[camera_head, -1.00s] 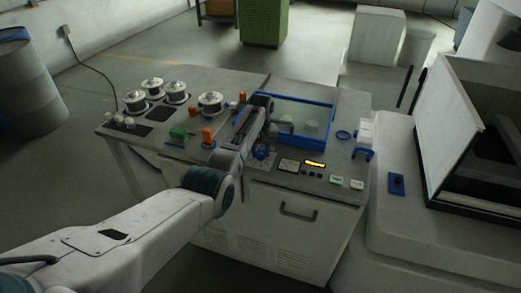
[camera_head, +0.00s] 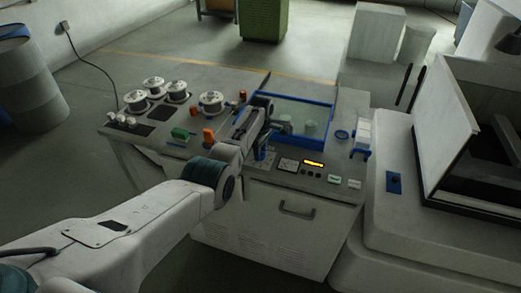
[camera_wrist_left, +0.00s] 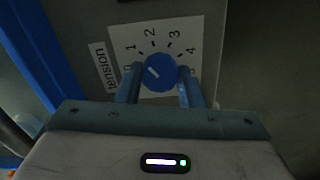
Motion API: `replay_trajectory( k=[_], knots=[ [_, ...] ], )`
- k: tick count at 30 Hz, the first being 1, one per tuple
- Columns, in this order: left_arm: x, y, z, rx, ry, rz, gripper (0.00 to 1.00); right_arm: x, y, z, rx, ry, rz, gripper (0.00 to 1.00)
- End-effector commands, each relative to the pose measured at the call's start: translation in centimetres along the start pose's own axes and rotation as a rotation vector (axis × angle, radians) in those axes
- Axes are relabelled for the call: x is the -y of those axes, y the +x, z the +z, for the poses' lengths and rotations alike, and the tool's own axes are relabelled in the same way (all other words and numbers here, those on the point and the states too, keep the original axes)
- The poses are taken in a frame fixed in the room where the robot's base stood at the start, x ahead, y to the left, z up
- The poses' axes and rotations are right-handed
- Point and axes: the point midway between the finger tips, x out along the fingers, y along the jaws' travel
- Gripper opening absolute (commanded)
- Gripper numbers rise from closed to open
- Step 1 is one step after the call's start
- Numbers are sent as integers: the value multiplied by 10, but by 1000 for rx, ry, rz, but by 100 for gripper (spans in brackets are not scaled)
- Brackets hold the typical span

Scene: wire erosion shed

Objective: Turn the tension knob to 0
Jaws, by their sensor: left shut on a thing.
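The left finger is close beside the 0. In the head view my left arm reaches over the bench, and its wrist largely hides the knob. My right gripper is not in view.
A white machine with a raised lid (camera_head: 449,127) stands on the right.

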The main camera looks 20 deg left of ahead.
Motion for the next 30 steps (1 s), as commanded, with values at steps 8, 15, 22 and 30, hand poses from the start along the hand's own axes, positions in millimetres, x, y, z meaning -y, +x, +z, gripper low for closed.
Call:
replay_trajectory(
  k=[8,15,22,30],
  knots=[
    [-1,-2,-1,-1,-263,3,11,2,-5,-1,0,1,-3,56],
    [0,-2,-1,-1,-491,2,11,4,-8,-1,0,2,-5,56],
    [-1,-2,-1,-1,-696,3,11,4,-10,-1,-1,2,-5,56],
    [-1,-2,-1,-1,-879,4,11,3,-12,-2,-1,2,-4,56]
  ],
)
